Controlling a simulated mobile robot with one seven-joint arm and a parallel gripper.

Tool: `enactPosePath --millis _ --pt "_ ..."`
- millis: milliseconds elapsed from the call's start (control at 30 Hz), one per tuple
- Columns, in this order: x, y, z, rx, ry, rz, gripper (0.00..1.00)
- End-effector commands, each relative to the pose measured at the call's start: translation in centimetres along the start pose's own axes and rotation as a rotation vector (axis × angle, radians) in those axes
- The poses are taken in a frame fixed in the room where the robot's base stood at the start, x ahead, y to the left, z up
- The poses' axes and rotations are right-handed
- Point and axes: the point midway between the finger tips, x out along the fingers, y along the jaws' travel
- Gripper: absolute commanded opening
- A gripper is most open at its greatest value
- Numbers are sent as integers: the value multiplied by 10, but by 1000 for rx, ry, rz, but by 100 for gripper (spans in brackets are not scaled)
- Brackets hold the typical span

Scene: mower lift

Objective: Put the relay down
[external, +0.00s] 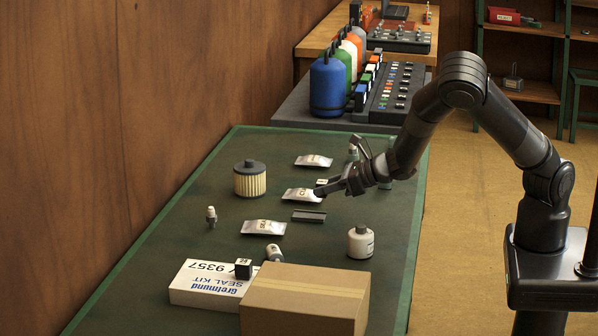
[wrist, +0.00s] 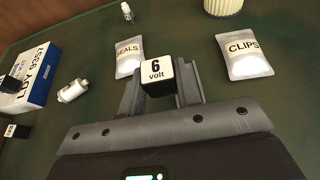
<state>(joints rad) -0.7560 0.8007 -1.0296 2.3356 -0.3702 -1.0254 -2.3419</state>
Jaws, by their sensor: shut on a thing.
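The relay is a small black cube with a white "6 volt" label, seen in the wrist view (wrist: 158,72). My gripper (wrist: 160,84) is shut on it, one grey finger on each side, with the label facing the camera. In the external view my gripper (external: 334,187) is over the middle of the green table (external: 205,278), and the relay's pale label (external: 321,182) shows at the fingers. I cannot tell exactly how high the relay is above the table. Its underside is hidden.
Foil packets (external: 302,195) (external: 263,227), a dark channel-shaped piece (external: 309,216) and a white bottle (external: 360,242) lie near my gripper. A yellow filter (external: 250,180) stands left. A labelled block (external: 243,268) is on the seal kit box (external: 205,283), beside a cardboard box (external: 305,300).

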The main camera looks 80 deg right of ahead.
Motion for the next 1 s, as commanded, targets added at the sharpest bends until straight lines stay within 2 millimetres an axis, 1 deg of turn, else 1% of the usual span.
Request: enactPosePath --millis 33,100,267,467,567,667,767,800,867,900,967,1000 --pt "-8 -10 4 4 -2 -3 4" --pt "-16 -20 9 3 -3 -2 4" --pt "-28 -36 15 2 -1 -1 4" --pt "-32 -40 17 -1 0 3 4" --pt "-25 -34 22 -11 -3 30 4" --pt "-6 -17 31 -36 -6 102 4" --pt "22 14 45 -76 -10 217 4" --pt "34 28 51 -93 -11 271 4" --pt "51 52 60 -124 -11 355 4" --pt "61 68 66 -142 -12 412 4" --pt "74 91 73 -173 -11 492 4" --pt "82 107 78 -192 -10 547 4"
